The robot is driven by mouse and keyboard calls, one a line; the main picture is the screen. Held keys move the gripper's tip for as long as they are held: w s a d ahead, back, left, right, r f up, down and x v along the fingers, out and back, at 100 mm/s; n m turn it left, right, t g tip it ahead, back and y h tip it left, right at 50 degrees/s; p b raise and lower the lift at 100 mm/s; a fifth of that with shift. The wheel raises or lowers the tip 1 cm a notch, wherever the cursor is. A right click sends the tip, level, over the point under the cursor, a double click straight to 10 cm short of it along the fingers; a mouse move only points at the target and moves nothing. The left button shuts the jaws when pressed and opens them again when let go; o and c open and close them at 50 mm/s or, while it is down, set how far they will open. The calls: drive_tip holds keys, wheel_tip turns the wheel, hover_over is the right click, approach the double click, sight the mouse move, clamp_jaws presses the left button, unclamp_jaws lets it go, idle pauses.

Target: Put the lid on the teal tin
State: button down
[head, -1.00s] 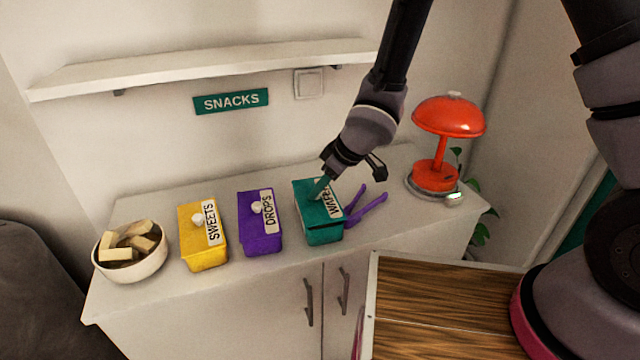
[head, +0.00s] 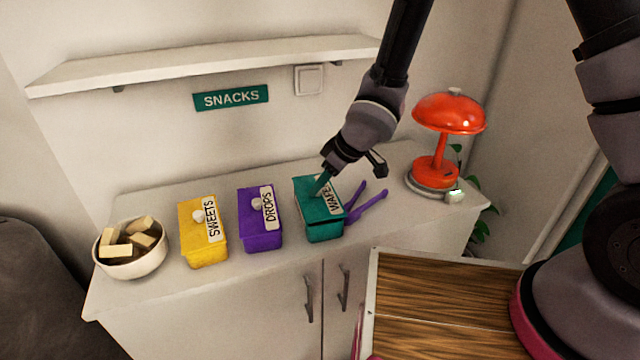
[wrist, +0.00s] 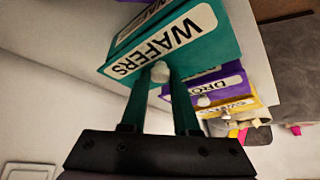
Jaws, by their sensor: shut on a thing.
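The teal tin (head: 325,233) stands on the cabinet top, right of the purple tin. Its teal lid (head: 306,188), labelled WAFERS, lies over the tin's top and looks level and lined up with it in the head view. My gripper (head: 323,184) is above the lid, shut on its pale knob. In the wrist view, the knob (wrist: 160,72) sits between the two fingertips. The fingers partly hide the knob in the head view. I cannot tell whether the lid is fully seated all round.
A purple DROPS tin (head: 260,235) and yellow SWEETS tin (head: 205,250) stand to the left, then a bowl of blocks (head: 130,265). Purple tongs (head: 368,204) lie close to the teal tin's right side. A red lamp (head: 436,172) stands further right. A shelf (head: 205,66) hangs behind.

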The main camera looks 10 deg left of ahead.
drive_tip(key=shift+f, duration=0.4)
idle(0.9)
drive_tip(key=c, duration=0.6)
unclamp_jaws()
drive_tip(key=o, duration=0.4)
drive_tip(key=shift+r, duration=0.15)
drive_tip(key=shift+r, duration=3.85)
clamp_jaws()
